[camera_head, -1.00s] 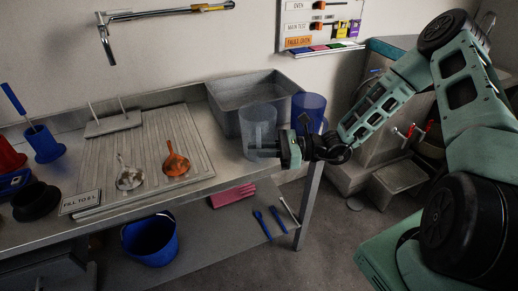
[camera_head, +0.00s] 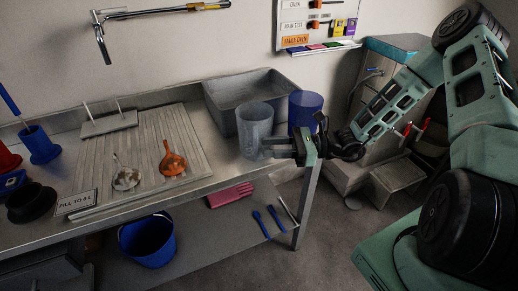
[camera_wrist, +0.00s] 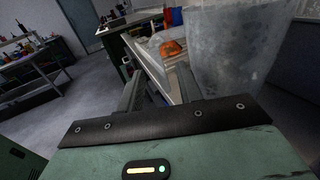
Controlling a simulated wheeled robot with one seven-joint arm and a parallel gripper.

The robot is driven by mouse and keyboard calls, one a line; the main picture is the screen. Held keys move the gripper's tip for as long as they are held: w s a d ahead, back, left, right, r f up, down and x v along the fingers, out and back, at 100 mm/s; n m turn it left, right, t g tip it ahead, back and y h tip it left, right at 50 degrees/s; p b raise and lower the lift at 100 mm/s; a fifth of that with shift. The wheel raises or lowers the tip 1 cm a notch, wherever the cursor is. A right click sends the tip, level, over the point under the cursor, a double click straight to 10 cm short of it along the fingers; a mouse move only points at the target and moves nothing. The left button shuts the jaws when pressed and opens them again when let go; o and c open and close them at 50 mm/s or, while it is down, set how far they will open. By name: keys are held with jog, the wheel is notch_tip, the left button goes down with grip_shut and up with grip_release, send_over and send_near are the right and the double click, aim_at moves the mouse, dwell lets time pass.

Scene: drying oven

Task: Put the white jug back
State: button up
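The white translucent jug (camera_head: 255,122) stands upright on the right end of the steel bench, in front of the grey basin. My gripper (camera_head: 270,147) is at its right side, near the bench's right edge, fingers pointing left. In the wrist view, the jug (camera_wrist: 237,45) fills the upper right, outside the right finger. The two fingers of my gripper (camera_wrist: 158,88) are apart there, with nothing seen held between them. The jug's handle cannot be made out. Whether a finger touches the jug cannot be told.
A blue jug (camera_head: 306,106) stands close behind my gripper. The grey basin (camera_head: 252,90) is behind the white jug. A ribbed board (camera_head: 142,150) with a metal and an orange funnel-like piece (camera_head: 172,160) lies to the left. A blue bucket (camera_head: 148,240) is on the lower shelf.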

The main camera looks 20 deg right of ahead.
jog(key=v, duration=0.7)
jog(key=s+a+r+n+g+h, duration=0.3)
jog(key=s+a+r+n+h, duration=0.2)
jog(key=n, duration=1)
jog(key=s+a+r+n+g+h, duration=0.3)
jog(key=s+a+r+n+h, duration=0.2)
jog(key=s+a+n+h, duration=0.6)
jog(key=shift+s+a+n+g+b, duration=0.4)
jog(key=shift+s+a+n, duration=1.5)
jog(key=shift+s, duration=0.9)
jog(key=shift+d+r, duration=0.15)
